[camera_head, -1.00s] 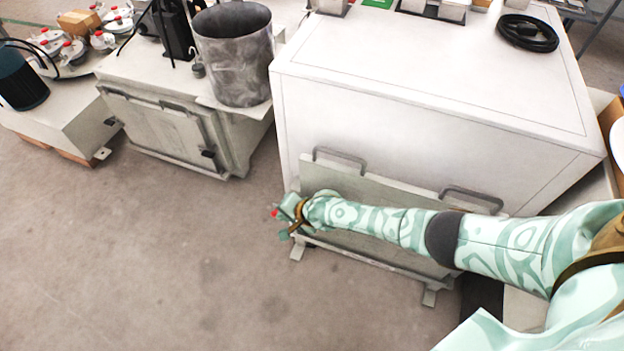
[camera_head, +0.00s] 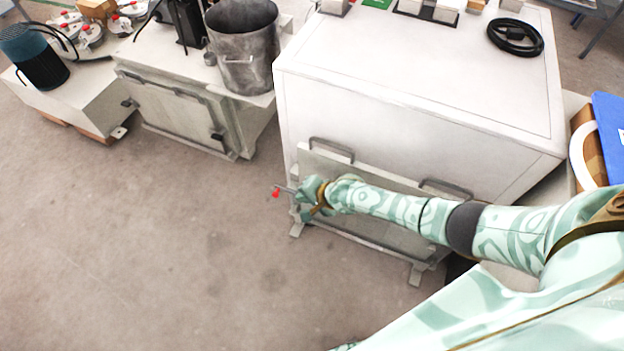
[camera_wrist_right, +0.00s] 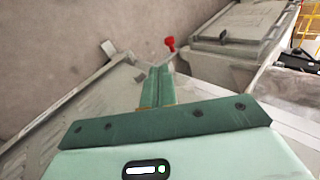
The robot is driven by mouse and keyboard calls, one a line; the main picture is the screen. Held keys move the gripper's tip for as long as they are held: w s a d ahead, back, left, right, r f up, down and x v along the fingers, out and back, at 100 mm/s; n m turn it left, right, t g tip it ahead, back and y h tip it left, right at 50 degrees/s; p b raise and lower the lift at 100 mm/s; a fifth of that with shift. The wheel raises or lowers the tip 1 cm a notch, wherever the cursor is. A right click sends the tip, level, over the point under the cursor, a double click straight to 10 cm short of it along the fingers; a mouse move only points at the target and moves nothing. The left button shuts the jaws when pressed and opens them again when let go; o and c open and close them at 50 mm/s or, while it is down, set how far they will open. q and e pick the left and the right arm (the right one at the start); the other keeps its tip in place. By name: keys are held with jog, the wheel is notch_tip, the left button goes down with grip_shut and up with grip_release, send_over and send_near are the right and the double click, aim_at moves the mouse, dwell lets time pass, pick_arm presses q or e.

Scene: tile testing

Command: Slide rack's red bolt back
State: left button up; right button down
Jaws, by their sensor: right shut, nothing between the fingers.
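The rack (camera_head: 390,236) is a pale grey panel frame with two bar handles, standing against the front of a large white cabinet. Its bolt (camera_head: 276,193) shows as a small red knob on a thin grey rod that sticks out past the rack's left end. The red knob also shows in the right wrist view (camera_wrist_right: 169,43), just beyond the fingertips and slightly to their right. My right gripper (camera_head: 298,196) is at the rack's left end, beside the bolt. Its green fingers (camera_wrist_right: 158,70) are shut together and empty; whether they touch the rod is unclear. My left gripper is not in view.
The white cabinet (camera_head: 420,80) stands behind the rack, with a coiled black cable (camera_head: 516,36) on top. A metal bucket (camera_head: 243,45) stands on a grey cabinet at upper left. The floor (camera_head: 150,250) left of the rack is clear.

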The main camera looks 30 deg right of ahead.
jog(key=p+v, duration=0.1)
jog(key=v, duration=0.1)
jog(key=shift+s+d+r, duration=0.1)
jog(key=shift+s+r, duration=0.05)
jog(key=shift+r, duration=0.2)
